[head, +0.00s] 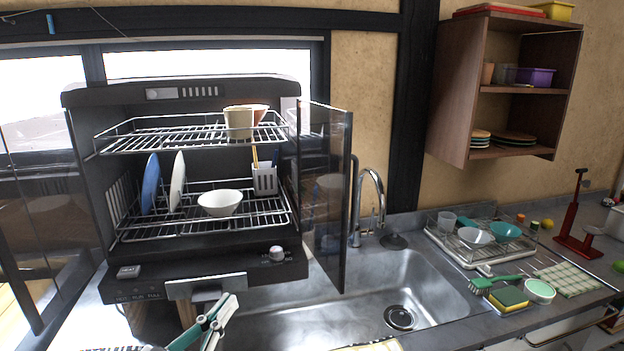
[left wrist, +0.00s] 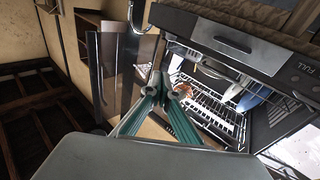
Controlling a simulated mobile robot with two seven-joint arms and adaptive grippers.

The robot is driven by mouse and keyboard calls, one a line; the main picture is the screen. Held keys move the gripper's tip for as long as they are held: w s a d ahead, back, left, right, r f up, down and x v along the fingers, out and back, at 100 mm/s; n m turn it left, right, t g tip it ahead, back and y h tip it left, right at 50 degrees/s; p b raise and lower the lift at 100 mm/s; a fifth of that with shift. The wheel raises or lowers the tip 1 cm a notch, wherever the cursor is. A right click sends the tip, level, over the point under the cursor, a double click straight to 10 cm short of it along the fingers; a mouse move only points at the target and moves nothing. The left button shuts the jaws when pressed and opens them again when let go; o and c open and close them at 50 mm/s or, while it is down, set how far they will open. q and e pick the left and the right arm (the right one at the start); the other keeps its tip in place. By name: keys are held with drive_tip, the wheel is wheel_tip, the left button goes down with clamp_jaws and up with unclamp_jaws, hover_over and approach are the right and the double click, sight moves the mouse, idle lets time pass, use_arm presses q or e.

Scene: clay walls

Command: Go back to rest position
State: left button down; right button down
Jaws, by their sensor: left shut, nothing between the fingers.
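My left gripper (head: 217,318) is at the bottom of the head view, in front of the dish dryer's lower front edge. Its green-sided fingers are closed with nothing between them; they also show in the left wrist view (left wrist: 160,88). The dish dryer (head: 190,95) stands with its doors open. Its upper rack holds cups (head: 238,122). Its lower rack holds a blue plate (head: 151,184), a white plate (head: 177,182), a white bowl (head: 220,203) and a utensil holder (head: 265,180). My right gripper is not in view.
The open glass door (head: 328,200) juts forward on the right of the dryer. Beside it are a faucet (head: 372,195) and an empty-looking sink (head: 400,285). A dish tray (head: 455,250), brush (head: 495,283) and sponge (head: 509,299) lie on the right counter. A wall shelf (head: 455,110) hangs above.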

use_arm(q)
drive_tip(key=s+a+f+m+g+y, duration=0.2)
drive_tip(key=a+f+g+y, duration=0.15)
drive_tip(key=f, duration=0.85)
drive_tip(key=s+a+f+m+g+y, duration=0.1)
drive_tip(key=s+a+f+g+y, duration=0.3)
drive_tip(key=s+a+f, duration=0.4)
drive_tip(key=s+a+f+g+y, duration=0.35)
drive_tip(key=s+a+f, duration=0.3)
drive_tip(key=a, duration=0.35)
drive_tip(key=w+d+f+n+t+h, duration=0.2)
drive_tip(key=d+f+t+h, duration=0.2)
drive_tip(key=d+f, duration=1)
drive_tip(key=shift+d+n+h, duration=0.3)
drive_tip(key=shift+d+h, duration=0.75)
drive_tip(key=shift+h, duration=0.25)
drive_tip(key=shift+a, duration=0.15)
